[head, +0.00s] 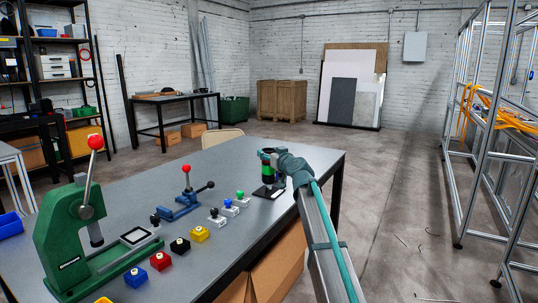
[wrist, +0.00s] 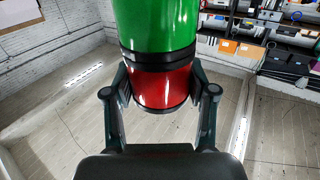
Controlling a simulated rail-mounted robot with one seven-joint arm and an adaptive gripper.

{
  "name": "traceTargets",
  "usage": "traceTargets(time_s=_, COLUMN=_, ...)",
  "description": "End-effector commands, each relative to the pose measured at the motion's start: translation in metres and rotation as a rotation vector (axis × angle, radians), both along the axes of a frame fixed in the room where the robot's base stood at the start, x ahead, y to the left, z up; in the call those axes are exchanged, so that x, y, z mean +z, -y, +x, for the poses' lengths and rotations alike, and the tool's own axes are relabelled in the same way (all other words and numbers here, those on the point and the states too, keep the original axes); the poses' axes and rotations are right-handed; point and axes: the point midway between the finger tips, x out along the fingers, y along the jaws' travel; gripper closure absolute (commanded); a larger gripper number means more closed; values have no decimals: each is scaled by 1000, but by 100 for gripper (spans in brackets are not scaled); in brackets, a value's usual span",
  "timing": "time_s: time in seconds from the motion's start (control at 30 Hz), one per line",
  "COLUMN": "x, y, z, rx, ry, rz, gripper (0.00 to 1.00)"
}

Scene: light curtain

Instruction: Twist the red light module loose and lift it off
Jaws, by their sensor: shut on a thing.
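In the wrist view, the red light module (wrist: 160,87) sits between the two fingers of my gripper (wrist: 160,80), which is shut on its sides. A black ring separates it from the larger green module (wrist: 155,25) at the top of the picture. In the head view, my gripper (head: 276,157) is at the upper part of the light tower, whose green part (head: 263,169) shows beside my arm. The tower stands over a dark base plate (head: 268,191) near the table's far right corner. The red module cannot be made out in the head view.
The grey table (head: 222,158) holds a green press (head: 70,235), a blue toggle clamp (head: 181,207) and several coloured button boxes (head: 180,246) left of the tower. A metal frame with orange cables (head: 500,115) stands at the right.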

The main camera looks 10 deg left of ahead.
Motion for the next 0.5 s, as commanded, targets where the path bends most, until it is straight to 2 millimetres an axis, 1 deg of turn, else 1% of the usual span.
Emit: traceTargets(time_s=0.5, x=-2, y=0, z=1, rx=36, ry=-1, rz=0, gripper=82)
